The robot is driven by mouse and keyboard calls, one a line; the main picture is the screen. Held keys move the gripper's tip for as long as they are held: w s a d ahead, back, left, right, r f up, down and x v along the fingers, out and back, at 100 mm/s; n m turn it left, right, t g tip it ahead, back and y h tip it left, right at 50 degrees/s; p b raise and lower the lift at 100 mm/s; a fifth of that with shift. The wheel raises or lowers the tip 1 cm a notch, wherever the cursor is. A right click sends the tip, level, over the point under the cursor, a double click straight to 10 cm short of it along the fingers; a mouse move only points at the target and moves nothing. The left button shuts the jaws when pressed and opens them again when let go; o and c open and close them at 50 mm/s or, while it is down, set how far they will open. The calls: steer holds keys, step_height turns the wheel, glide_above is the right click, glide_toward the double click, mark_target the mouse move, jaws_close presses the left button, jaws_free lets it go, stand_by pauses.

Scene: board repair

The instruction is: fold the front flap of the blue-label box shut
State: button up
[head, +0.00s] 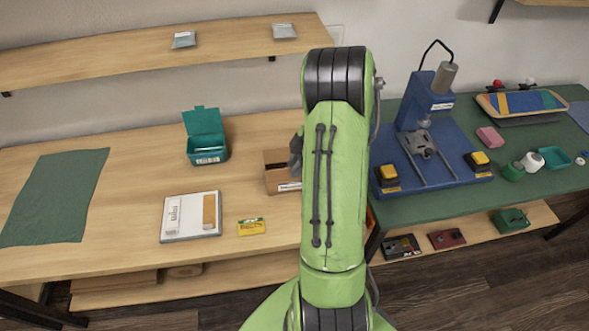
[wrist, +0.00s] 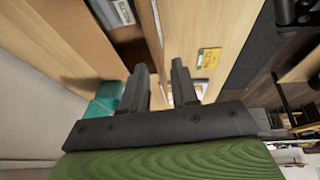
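A brown cardboard box (head: 276,177) stands on the wooden bench in the head view, with a pale label (head: 289,187) low on its front. My green arm hides its right part, and I cannot make out its front flap there. In the wrist view, brown cardboard (wrist: 62,38) fills the upper left, and a white and blue-grey label (wrist: 118,12) shows at the top. My gripper (wrist: 160,66) has its two dark fingers apart with nothing held between them. In the head view, part of my gripper (head: 296,148) shows at the box's upper right; contact is unclear.
An open teal box (head: 207,150) stands behind left. A white tray (head: 190,216) with two items and a yellow packet (head: 251,227) lie in front. A green cloth (head: 55,195) lies far left. A blue press (head: 425,145) stands on the right-hand bench. A shelf (head: 130,52) runs above.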

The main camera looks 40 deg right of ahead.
steer(key=shift+w+a+f, duration=0.15)
steer(key=shift+w+f, duration=0.05)
steer(key=shift+f, duration=0.35)
jaws_close()
steer(key=shift+r, duration=0.1)
